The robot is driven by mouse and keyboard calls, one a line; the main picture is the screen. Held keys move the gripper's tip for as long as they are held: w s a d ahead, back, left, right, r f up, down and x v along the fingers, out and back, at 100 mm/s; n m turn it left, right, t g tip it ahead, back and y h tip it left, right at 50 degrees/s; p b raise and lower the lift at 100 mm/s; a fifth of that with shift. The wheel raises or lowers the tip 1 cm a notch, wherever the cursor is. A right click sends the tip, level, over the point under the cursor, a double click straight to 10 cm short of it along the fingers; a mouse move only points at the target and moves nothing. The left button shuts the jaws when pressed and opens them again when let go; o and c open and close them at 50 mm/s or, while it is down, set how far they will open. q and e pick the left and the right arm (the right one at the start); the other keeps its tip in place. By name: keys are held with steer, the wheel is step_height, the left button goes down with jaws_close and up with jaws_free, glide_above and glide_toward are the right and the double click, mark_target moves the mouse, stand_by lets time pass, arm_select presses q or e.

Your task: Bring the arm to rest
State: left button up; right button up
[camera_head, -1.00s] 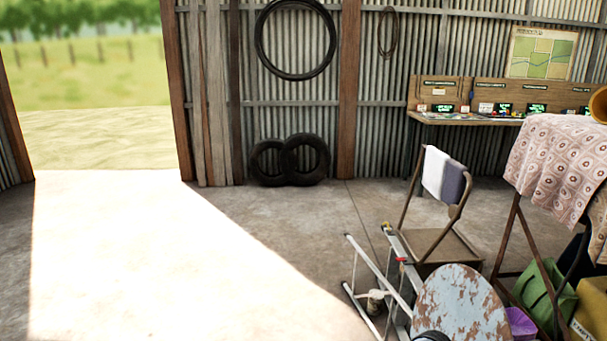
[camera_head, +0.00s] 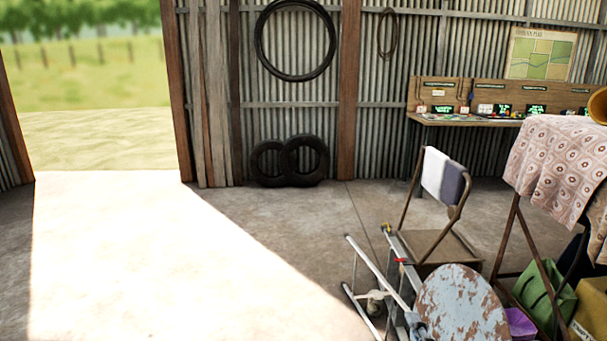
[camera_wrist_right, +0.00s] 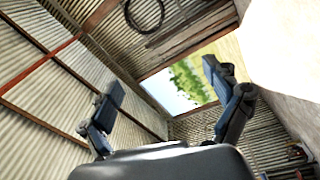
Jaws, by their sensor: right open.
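My right gripper (camera_wrist_right: 163,78) shows in the right wrist view, its two dark fingers spread wide with nothing between them. Beyond the fingers are tilted corrugated walls and the bright doorway, and no object is close to the fingertips. My left gripper is in neither view.
A workbench (camera_head: 470,120) lines the back wall. The floor at left and centre is clear.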

steer(key=s+d+f+m+g+h, duration=0.25)
steer(key=s+f+m+g, duration=0.2)
steer(key=f, duration=0.25)
steer(key=s+d+f+m+g+h, duration=0.1)
steer(key=s+d+f+m+g, duration=0.3)
steer(key=f, duration=0.3)
steer(key=s+a+f+m+g+y, duration=0.15)
steer(key=s+f+g, duration=0.25)
steer(key=s, duration=0.4)
steer(key=s+a+f+m+g+y, duration=0.1)
steer(key=s+a+f+m+g, duration=0.2)
steer(key=s, duration=0.5)
step_height(320, 180, down, 23)
steer(key=s+d+g+p, duration=0.1)
steer(key=s+p, duration=0.1)
steer(key=s+d+f+g+p, duration=0.1)
steer(key=s+d+f+p, duration=0.1)
steer(key=s+f, duration=1.3)
steer(key=shift+s+d, duration=0.65)
steer(key=shift+s, duration=0.1)
